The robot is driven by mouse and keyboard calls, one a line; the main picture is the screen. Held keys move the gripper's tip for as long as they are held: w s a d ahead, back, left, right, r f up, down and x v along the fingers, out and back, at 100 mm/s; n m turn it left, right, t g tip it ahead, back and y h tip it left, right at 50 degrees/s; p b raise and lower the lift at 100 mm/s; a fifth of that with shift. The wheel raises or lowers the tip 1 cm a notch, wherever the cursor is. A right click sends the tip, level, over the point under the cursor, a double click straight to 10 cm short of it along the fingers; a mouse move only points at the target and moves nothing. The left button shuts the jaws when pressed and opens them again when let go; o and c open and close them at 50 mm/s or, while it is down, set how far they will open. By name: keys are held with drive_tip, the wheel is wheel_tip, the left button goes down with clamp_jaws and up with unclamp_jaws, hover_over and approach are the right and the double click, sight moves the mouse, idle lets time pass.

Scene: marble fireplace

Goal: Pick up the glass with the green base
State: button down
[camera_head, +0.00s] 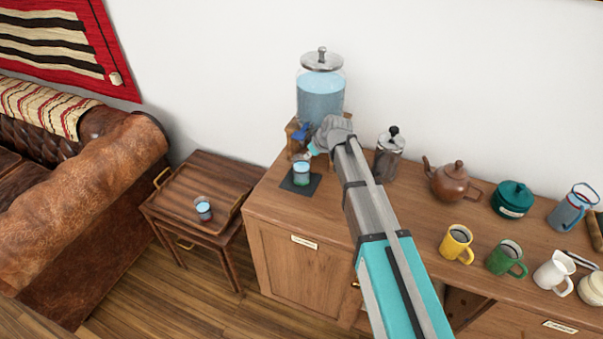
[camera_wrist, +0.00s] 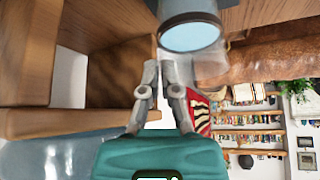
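The glass with the green base (camera_head: 301,176) stands upright on a small dark mat (camera_head: 299,187) on the wooden cabinet, below the tap of a water dispenser, and holds light-blue liquid. My gripper (camera_head: 306,157) is just above its rim in the head view. In the wrist view the picture is turned over and the glass (camera_wrist: 190,34) is at the top, its base out of frame. My gripper's fingertips (camera_wrist: 164,65) are close together at the clear rim. I cannot tell whether they touch or pinch it.
The glass water dispenser (camera_head: 321,96) stands on a wooden stand right behind. A second glass with a reddish base (camera_head: 203,210) stands on the side table (camera_head: 178,214). A leather sofa (camera_head: 100,200) is at left.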

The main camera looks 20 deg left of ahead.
drive_tip(key=shift+r, duration=0.1)
drive_tip(key=shift+r+p, duration=0.65)
drive_tip(key=shift+p, duration=0.15)
drive_tip(key=s+d, duration=0.4)
drive_tip(key=d, duration=0.4)
drive_tip(key=s+d, duration=0.4)
drive_tip(key=d, duration=0.4)
drive_tip(key=shift+s, duration=0.15)
drive_tip(key=shift+s, duration=0.1)
